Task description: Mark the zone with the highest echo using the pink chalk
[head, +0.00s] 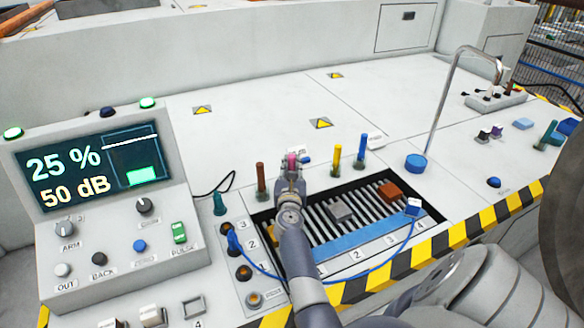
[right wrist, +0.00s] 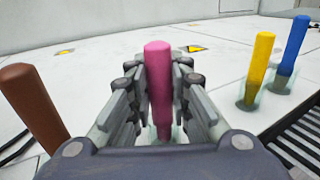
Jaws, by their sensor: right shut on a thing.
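The pink chalk (head: 292,160) stands upright between the fingers of my right gripper (head: 291,172). In the right wrist view the fingers close on both sides of the pink chalk (right wrist: 159,80); its lower end is partly hidden, and I cannot tell whether it is still in its holder. The blue strip (head: 350,241) along the grate has zone labels 1 to 4 in front of it. A white and blue block (head: 413,207) on a blue cable sits at the strip's right end, near label 4. The screen (head: 95,165) reads 25 % and 50 dB. My left gripper is not in view.
Brown (head: 261,180), yellow (head: 336,159) and blue (head: 362,153) chalks stand upright beside the pink one. The blue cable (head: 262,268) loops low across the front. The panel behind is clear.

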